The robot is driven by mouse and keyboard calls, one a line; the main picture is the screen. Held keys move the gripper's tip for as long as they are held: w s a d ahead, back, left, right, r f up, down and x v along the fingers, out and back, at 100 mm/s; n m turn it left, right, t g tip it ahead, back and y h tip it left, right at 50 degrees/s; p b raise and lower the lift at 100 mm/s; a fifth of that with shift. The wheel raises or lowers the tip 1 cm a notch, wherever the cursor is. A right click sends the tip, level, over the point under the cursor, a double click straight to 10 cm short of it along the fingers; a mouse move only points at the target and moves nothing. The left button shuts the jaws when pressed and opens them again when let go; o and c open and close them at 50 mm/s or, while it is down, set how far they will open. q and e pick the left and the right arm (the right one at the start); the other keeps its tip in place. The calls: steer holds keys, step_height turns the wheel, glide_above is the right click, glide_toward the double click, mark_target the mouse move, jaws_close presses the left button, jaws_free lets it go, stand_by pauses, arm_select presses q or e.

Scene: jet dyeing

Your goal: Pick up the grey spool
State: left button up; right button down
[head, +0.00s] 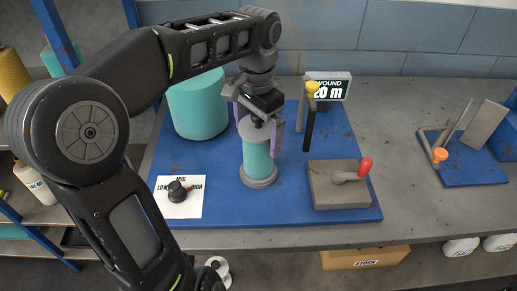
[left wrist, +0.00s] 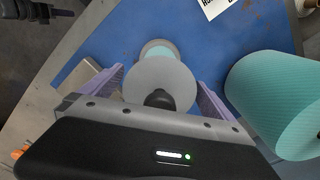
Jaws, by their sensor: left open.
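The grey spool (head: 257,157) stands upright on the blue board, with teal thread wound between its grey flanges. My left gripper (head: 258,117) is open above it, with its purple fingers on either side of the spool's upper end. In the left wrist view the round grey top flange (left wrist: 160,84) with a dark knob lies between the two spread fingers (left wrist: 160,95). Whether either finger touches the spool cannot be told. A dark part with a purple tip, apparently my right gripper (left wrist: 45,11), shows at the top left of the left wrist view; its jaws are unclear.
A large teal roll (head: 198,106) stands close behind and left of the spool. A dial on a white card (head: 180,197) is at front left. A grey block with a red-knobbed lever (head: 340,185) and a yellow-topped post (head: 310,115) stand to the right.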

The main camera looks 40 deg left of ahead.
arm_select(q)
step_height(320, 180, down, 2)
steer(key=shift+f, duration=0.1)
steer(key=shift+c, duration=0.3)
stand_by(0.3)
steer(key=c, duration=1.4)
steer(key=shift+c, duration=0.2)
steer(key=shift+r, duration=0.2)
